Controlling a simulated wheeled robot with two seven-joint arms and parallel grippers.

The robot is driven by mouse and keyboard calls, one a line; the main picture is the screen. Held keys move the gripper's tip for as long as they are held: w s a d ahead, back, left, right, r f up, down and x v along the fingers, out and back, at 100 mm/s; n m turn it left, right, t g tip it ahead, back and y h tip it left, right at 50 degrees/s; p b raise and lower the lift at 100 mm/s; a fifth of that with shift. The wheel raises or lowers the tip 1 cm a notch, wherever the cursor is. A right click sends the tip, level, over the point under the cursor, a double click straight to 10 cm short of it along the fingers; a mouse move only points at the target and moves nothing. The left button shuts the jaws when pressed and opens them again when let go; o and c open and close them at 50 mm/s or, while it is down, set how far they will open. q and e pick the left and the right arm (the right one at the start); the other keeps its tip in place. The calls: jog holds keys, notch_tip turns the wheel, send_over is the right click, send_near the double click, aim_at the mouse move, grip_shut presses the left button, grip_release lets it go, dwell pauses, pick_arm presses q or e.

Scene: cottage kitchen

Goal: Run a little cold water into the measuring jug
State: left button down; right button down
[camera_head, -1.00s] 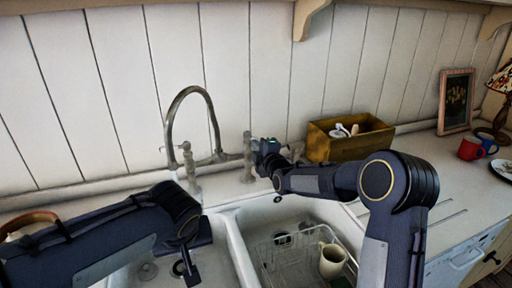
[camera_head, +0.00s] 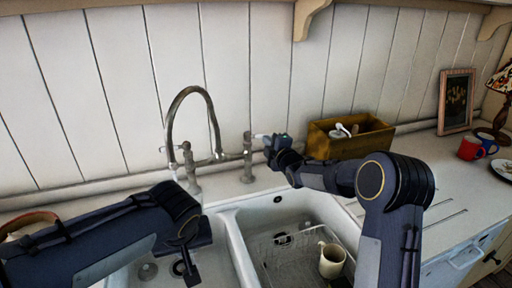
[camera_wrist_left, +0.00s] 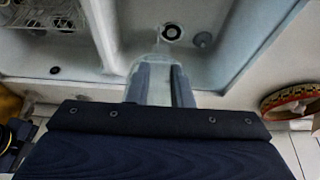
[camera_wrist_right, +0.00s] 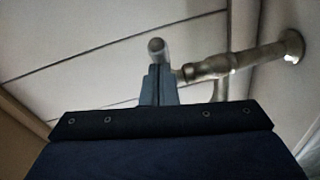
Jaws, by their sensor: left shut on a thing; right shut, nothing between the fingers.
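My left gripper (camera_wrist_left: 160,80) is shut on a clear, see-through thing, apparently the measuring jug (camera_wrist_left: 155,92), over the left sink basin (camera_head: 150,272). Its outline is faint, and my arm hides it in the head view. A thin pale streak shows just beyond the fingertips; I cannot tell whether it is water. The curved metal tap (camera_head: 172,125) arches above the basin. My right gripper (camera_head: 264,137) is shut and empty beside the right tap valve (camera_head: 247,158). In the right wrist view its fingertips are close to the valve's metal end (camera_wrist_right: 157,47); contact is unclear.
A wooden box (camera_head: 350,142) stands behind my right forearm. A red mug (camera_head: 470,148) and a picture frame (camera_head: 456,100) stand farther right.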

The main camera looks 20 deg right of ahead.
pick_arm(q)
jog(key=shift+s+r, duration=0.15)
jog(key=shift+s, duration=0.1)
pick_arm(e)
jog(key=w+d, duration=0.3)
jog(key=shift+w+d+r, duration=0.15)
jog(key=shift+r, duration=0.15)
pick_arm(q)
jog(key=shift+s+a, duration=0.1)
jog(key=shift+s, duration=0.05)
pick_arm(e)
jog(key=shift+d+r, duration=0.15)
dwell(0.4)
pick_arm(q)
jog(key=shift+w, duration=0.6)
jog(key=shift+s, duration=0.15)
pick_arm(e)
jog(key=s+d, duration=0.7)
jog(key=d, duration=0.1)
jog(key=shift+d+r, duration=0.4)
jog(key=shift+r, duration=0.05)
